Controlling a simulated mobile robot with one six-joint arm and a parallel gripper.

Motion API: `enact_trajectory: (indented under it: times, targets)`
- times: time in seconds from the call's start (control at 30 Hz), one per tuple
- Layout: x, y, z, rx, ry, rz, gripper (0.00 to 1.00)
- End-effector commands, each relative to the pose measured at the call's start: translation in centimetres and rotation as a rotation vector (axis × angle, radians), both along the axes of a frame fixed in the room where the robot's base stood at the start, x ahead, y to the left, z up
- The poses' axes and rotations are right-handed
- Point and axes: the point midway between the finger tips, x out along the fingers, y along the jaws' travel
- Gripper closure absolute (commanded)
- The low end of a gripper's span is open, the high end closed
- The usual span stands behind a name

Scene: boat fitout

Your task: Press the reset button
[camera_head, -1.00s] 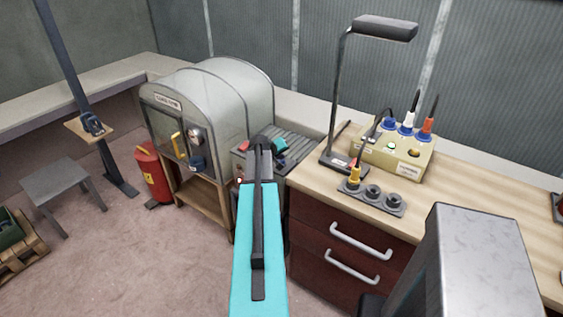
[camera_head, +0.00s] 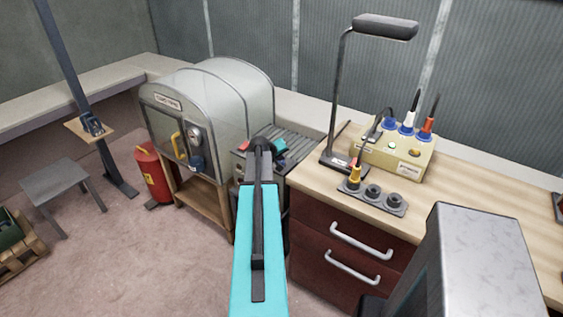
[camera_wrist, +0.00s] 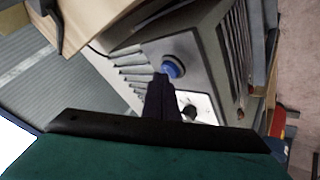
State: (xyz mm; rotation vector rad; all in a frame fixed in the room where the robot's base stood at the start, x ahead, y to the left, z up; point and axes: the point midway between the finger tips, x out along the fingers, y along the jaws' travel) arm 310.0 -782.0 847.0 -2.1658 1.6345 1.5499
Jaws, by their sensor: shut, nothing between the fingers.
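A round blue button (camera_wrist: 173,68) sits on the face of a grey machine (camera_wrist: 207,60) in the wrist view. I take it to be the reset button; no readable label shows beside it. My gripper (camera_wrist: 160,82) is shut and empty, its dark fingertips right by the button's lower left edge. Whether they touch it I cannot tell. In the head view the grey machine (camera_head: 245,166) stands between the domed cabinet and the drawers, partly covered by my arm. The button and fingertips cannot be made out there.
A domed cabinet (camera_head: 222,90) stands left of the machine. To the right, a wooden counter (camera_head: 470,195) over red drawers (camera_head: 330,230) carries a black lamp (camera_head: 385,27), a cream plug box (camera_head: 400,160) and a grey socket strip (camera_head: 385,201). A black knob (camera_wrist: 189,112) is near the button.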

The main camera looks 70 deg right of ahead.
Motion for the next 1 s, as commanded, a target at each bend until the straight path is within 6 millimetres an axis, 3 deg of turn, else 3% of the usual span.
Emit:
enact_trajectory:
  times: [0.47,1.0]
  targets:
    - [0.0,0.0,0.0,0.001,0.001,-0.001,1.00]
    - [-0.1,0.0,1.7,0.001,0.000,-0.001,1.00]
